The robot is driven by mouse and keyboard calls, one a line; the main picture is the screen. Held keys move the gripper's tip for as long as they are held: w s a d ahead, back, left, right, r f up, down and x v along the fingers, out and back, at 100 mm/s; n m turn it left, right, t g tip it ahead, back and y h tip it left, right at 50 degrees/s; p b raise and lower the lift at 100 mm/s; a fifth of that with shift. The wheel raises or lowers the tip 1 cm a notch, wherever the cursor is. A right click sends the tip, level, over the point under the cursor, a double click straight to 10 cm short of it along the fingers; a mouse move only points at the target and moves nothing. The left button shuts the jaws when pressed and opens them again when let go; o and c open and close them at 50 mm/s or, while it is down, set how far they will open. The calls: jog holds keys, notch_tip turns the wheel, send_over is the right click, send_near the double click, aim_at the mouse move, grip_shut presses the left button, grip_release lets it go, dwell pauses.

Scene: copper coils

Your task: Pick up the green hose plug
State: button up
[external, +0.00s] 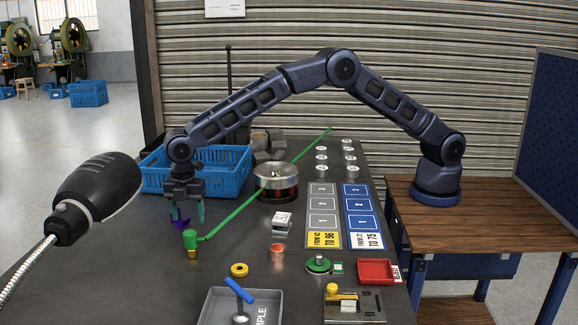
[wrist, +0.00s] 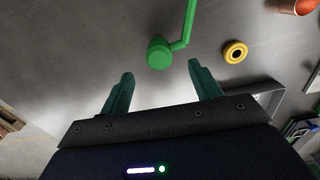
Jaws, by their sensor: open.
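The green hose plug (external: 190,238) stands on the dark table at the front left, with a brass-coloured lower end. A thin green hose or rod runs from beside it toward the back right. In the wrist view the plug (wrist: 159,53) shows as a round green end just beyond the fingertips, roughly centred between them. My gripper (external: 187,213) points down near the plug, slightly behind it and to its left. In the wrist view my gripper (wrist: 161,73) is open with nothing between its fingers. A small purple shape (external: 180,223) shows by the fingertips; I cannot tell what it is.
A blue crate (external: 215,170) stands behind my gripper. A yellow ring (external: 239,269), a grey tray (external: 215,305) and a copper cup (external: 278,252) are nearer the front. A black lamp head (external: 95,190) is at left.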

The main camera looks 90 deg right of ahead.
aim_at(191, 243)
notch_tip(191, 243, down, 11)
jog(key=shift+w+r, duration=0.1)
jog(key=shift+r, duration=0.1)
jog(key=c, duration=1.1)
jog(key=shift+r, duration=0.15)
jog(key=shift+c, duration=0.2)
